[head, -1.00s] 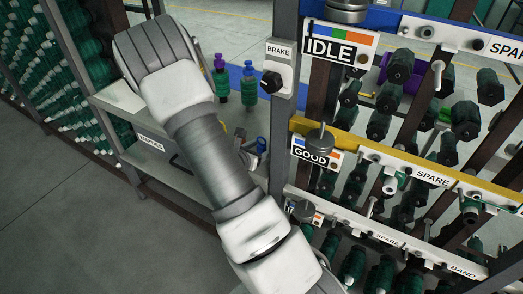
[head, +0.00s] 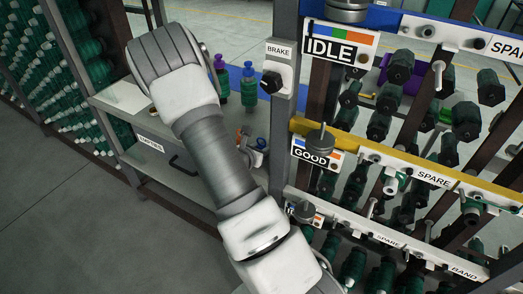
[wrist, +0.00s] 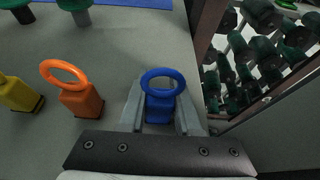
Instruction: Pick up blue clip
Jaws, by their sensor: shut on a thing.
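The blue clip (wrist: 160,106), a block with a ring on top, stands upright between the two grey fingers of my gripper (wrist: 160,112) in the wrist view. The fingers are shut on its sides. The clip looks to be at or just above the grey shelf surface; I cannot tell if it is lifted.
An orange clip (wrist: 82,102) and a yellow clip (wrist: 17,93) stand to the left on the shelf. Green bobbins (wrist: 77,8) stand at the far edge. A dark post (wrist: 207,35) and a bobbin rack (wrist: 265,50) are close on the right. A brake knob (head: 271,82) is on a post.

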